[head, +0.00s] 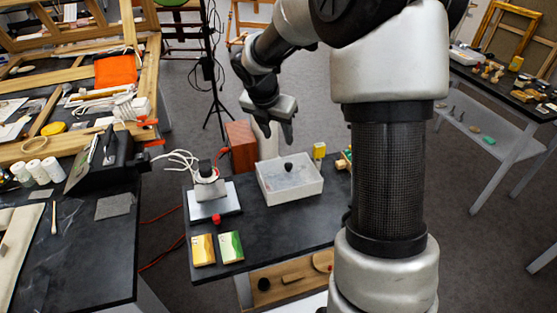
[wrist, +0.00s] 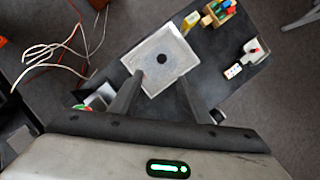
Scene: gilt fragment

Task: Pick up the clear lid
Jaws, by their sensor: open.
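The clear lid (head: 289,177) sits on a white rectangular container on the small dark table, with a black round knob (head: 288,167) in its middle. In the wrist view the lid (wrist: 177,48) lies beyond the fingertips, and its knob (wrist: 162,59) shows a little above the gap between them. My gripper (head: 277,136) is open and empty, above the container and a little to its left in the head view. In the wrist view my gripper (wrist: 162,81) has its two fingers apart, their tips overlapping the near side of the container.
A white device (head: 210,187) with cables stands left of the container. Yellow and green boxes (head: 217,248) lie at the front of the small table (head: 290,230). A yellow bottle (head: 319,151) stands just right of the container. A reddish block (head: 241,146) is behind it.

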